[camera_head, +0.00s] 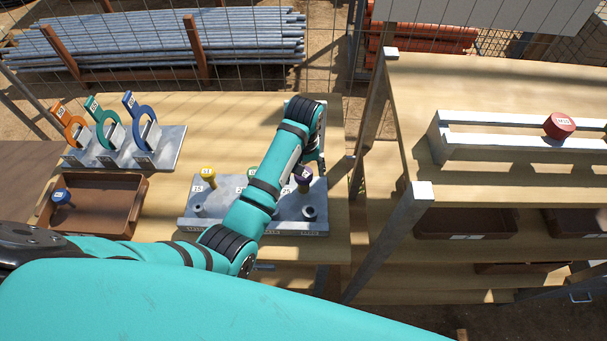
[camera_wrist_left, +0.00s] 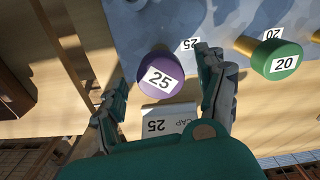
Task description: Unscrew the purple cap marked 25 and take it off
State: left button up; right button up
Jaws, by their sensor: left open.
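The purple cap marked 25 (camera_wrist_left: 158,84) sits on the grey metal rack, and its label faces my wrist camera. In the head view the purple cap (camera_head: 303,177) shows just below my left wrist, partly hidden by it. My left gripper (camera_wrist_left: 163,70) is open, with one finger on each side of the purple cap. Gaps show between the fingers and the cap, so it is not gripped. The left gripper (camera_head: 308,166) is mostly hidden by my own arm in the head view. My right gripper is not in view.
A green cap marked 20 (camera_wrist_left: 278,60) stands beside the purple one. The rack (camera_head: 272,226) also holds a yellow cap (camera_head: 208,174). A brown tray (camera_head: 105,226) holds a blue cap (camera_head: 62,197).

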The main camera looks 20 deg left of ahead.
pick_arm(q)
jog(key=o, duration=0.4)
jog(key=shift+r, duration=3.45)
jog(key=shift+c, duration=0.4)
